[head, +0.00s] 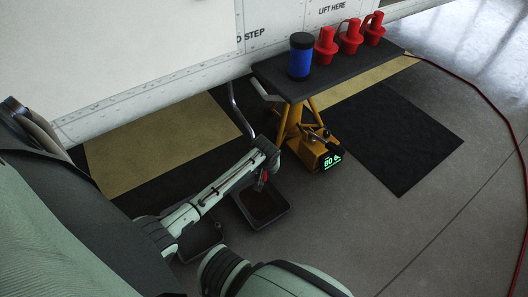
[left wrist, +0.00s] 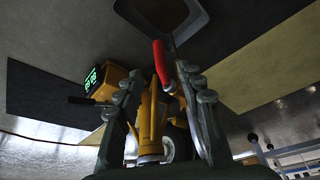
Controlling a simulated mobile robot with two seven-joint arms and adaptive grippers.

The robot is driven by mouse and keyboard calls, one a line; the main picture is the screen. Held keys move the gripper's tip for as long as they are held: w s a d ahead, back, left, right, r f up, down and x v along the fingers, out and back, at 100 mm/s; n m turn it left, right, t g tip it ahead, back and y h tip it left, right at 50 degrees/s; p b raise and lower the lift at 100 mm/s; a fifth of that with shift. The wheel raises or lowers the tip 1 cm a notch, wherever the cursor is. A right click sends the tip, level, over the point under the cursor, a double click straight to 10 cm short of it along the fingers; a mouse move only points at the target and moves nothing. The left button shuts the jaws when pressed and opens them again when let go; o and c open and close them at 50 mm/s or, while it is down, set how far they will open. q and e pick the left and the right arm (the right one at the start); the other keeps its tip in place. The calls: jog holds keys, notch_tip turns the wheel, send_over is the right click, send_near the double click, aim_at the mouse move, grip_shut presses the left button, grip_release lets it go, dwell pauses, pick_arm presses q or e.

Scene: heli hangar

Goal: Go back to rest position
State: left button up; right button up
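My left arm reaches from the lower left in the head view, ending in my left gripper (head: 266,166) beside the yellow jack stand (head: 291,122). In the left wrist view the two fingers of my left gripper (left wrist: 162,76) stand apart. A red elongated piece (left wrist: 160,62) shows between them, closer to the right finger; I cannot tell whether it touches. A red bit also shows by the gripper in the head view (head: 262,180). My right gripper is not in view.
A dark-topped table (head: 338,75) carries a blue can (head: 301,56) and several red plugs (head: 350,36). A dark tray (head: 262,207) lies on the floor below my left gripper. A box with a green display (head: 325,157) is close by. A red hose (head: 480,92) crosses the right floor, otherwise clear.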

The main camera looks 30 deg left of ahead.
pick_arm(q)
jog(key=shift+s+d+r, duration=0.1)
jog(key=shift+s+r, duration=0.1)
jog(key=shift+r, duration=0.15)
dwell(0.3)
jog(key=s+d+m, duration=0.2)
jog(key=s+m, duration=0.2)
jog(key=s, duration=0.6)
jog(key=s+d+r+m+h, duration=0.1)
jog(key=s+m, duration=0.3)
jog(key=s, duration=0.6)
jog(key=shift+s+d, duration=0.3)
jog(key=shift+d, duration=0.35)
jog(key=shift+a, duration=0.1)
